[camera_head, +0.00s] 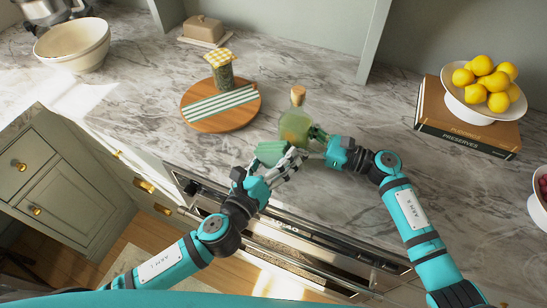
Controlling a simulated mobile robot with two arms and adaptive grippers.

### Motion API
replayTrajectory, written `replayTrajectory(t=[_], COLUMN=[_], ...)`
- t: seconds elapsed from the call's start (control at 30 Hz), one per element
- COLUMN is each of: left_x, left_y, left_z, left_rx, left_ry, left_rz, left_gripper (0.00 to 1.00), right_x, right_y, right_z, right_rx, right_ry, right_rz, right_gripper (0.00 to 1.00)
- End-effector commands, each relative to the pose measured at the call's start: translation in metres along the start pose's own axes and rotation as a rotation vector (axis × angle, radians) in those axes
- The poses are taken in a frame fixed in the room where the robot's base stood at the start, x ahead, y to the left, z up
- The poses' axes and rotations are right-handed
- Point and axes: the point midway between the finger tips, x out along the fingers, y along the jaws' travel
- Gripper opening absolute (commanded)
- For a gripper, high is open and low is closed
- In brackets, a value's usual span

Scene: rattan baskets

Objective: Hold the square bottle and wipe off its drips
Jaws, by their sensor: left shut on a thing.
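The square bottle (295,125), pale green with a cork stopper, stands upright near the front of the marble counter. Whether the cloth touches the glass is not clear. My right gripper (317,140) is at the bottle's lower right side, with its fingers close against it. Its grip is partly hidden, so I cannot tell if it is shut on the bottle. Drips are too small to make out.
A round wooden board (243,122) with a striped cloth and a covered jar (222,75) is behind left. A bowl of lemons (480,114) stands on books (455,133) at right. A cream bowl (72,48) and a butter dish (203,30) are farther left.

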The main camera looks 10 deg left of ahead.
Motion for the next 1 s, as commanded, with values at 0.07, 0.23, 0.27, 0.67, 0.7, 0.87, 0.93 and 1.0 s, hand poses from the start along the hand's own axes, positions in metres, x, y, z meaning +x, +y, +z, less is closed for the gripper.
replayTrajectory(t=[0.07, 0.23, 0.27, 0.67, 0.7, 0.87, 0.93, 1.0], left_x=[0.001, 0.002, 0.002, 0.002, 0.002, 0.001, 0.0, 0.0], left_y=[-0.007, -0.019, -0.022, -0.032, -0.03, -0.018, -0.012, -0.007], left_z=[-0.003, -0.011, -0.012, -0.019, -0.018, -0.011, -0.007, -0.004], left_rx=[-0.003, -0.004, -0.004, -0.001, 0.0, 0.002, 0.002, 0.002], left_ry=[0.001, 0.001, 0.001, 0.001, 0.001, 0.0, 0.0, 0.0], left_rz=[-0.006, -0.006, -0.006, -0.005, -0.004, -0.002, -0.002, -0.002], left_gripper=[0.59, 0.59, 0.59, 0.59, 0.59, 0.59, 0.59, 0.59], right_x=[0.001, 0.001, 0.002, 0.002, 0.001, 0.001, 0.001, 0.001], right_y=[0.002, 0.002, 0.002, 0.002, 0.002, 0.002, 0.002, 0.002], right_z=[0.0, 0.0, 0.0, 0.0, 0.0, 0.0, 0.0, 0.0], right_rx=[0.0, 0.0, 0.0, 0.001, 0.001, 0.001, 0.001, 0.001], right_ry=[0.0, -0.001, -0.001, -0.001, -0.001, -0.001, -0.001, -0.001], right_rz=[0.005, 0.005, 0.006, 0.006, 0.006, 0.005, 0.005, 0.005], right_gripper=[0.0, 0.0, 0.0, 0.0, 0.0, 0.0, 0.0, 0.0])
